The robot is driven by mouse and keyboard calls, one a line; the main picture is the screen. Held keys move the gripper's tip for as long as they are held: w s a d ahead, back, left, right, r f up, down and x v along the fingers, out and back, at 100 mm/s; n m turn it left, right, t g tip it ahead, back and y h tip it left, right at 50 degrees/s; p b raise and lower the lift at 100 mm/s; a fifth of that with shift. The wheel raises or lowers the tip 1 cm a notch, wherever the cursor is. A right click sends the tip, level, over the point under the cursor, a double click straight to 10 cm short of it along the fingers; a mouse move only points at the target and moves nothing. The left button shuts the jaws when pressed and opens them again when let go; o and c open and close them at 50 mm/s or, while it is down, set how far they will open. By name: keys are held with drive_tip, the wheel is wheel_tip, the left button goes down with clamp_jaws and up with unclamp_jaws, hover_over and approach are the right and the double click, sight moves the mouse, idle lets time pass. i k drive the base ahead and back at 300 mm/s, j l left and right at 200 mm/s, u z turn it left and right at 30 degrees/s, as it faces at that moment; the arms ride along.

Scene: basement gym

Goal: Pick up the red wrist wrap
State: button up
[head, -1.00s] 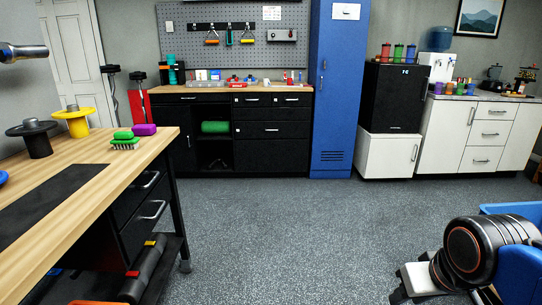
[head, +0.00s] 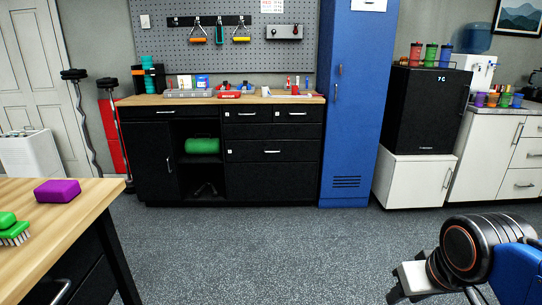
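I cannot make out a red wrist wrap for certain. Small red items lie on the wooden-topped black workbench (head: 150,100) at the back, among them a low red object (head: 229,94) near its front edge. They are too small to identify. My gripper (head: 408,281) is at the lower right, over the floor and far from the bench. Its fingers are not clear enough to show whether it is open or shut.
A wooden table (head: 85,215) with a purple block (head: 57,191) and a green brush (head: 14,232) stands at near left. A blue locker (head: 352,110), black fridge (head: 422,110) and white cabinets (head: 510,150) line the back. The grey floor (head: 260,250) between is clear.

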sight(295, 89)
drive_tip(key=i+u, duration=0.2)
drive_tip(key=i, duration=0.65)
drive_tip(key=i+l+u, duration=0.2)
drive_tip(key=i, duration=0.65)
